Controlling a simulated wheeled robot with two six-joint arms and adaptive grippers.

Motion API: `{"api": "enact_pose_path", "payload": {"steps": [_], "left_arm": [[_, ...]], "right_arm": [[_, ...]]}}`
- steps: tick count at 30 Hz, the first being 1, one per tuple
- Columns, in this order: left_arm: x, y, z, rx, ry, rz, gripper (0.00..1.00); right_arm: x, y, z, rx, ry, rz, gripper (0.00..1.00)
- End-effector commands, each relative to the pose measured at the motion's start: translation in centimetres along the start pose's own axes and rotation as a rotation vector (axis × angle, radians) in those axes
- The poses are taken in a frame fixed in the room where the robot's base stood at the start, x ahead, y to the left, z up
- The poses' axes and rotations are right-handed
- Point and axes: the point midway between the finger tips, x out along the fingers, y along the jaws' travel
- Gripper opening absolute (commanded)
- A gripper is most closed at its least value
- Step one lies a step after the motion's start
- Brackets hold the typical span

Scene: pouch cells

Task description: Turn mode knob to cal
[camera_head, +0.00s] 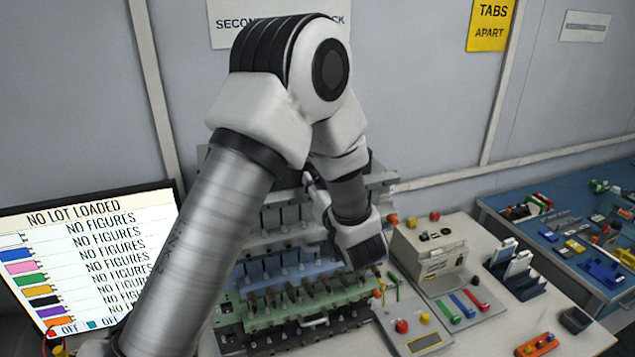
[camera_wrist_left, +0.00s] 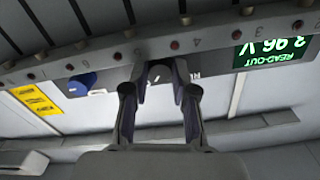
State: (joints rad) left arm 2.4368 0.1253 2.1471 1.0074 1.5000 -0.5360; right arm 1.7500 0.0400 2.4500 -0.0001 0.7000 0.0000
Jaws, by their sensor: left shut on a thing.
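Part of a dark label shows just right of the fingers, too cut off to read. A green read-out (camera_wrist_left: 272,52) showing 3.96 V is upside down at the right. The right gripper is not in view.
A blue round part (camera_wrist_left: 82,84) sits left of the fingers. In the head view, a lit screen (camera_head: 90,250) stands at the left. A beige box (camera_head: 437,250) and a pouch stand (camera_head: 520,275) are at the right. A blue table (camera_head: 520,222) stands beyond.

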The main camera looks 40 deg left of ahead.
Motion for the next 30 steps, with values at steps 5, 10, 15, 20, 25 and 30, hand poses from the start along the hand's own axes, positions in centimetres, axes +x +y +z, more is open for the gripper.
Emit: {"api": "enact_pose_path", "payload": {"steps": [5,10,15,20,25,30], "left_arm": [[0.0,0.0,0.4,0.004,-0.010,0.001,0.00],[0.0,0.0,0.4,0.003,-0.008,0.000,0.37],[0.0,0.0,0.2,0.001,-0.005,0.000,0.37],[-1.2,0.1,0.1,0.004,-0.002,0.003,0.37],[-4.4,0.1,0.1,0.006,-0.001,0.004,0.37],[-6.8,0.1,0.2,0.004,-0.004,0.002,0.37]], "right_arm": [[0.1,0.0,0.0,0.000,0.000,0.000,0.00],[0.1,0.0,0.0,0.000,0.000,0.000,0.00],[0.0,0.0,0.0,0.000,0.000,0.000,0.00],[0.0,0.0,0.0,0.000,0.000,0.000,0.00],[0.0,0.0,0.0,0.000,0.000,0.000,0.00],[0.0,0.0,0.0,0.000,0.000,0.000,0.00]]}}
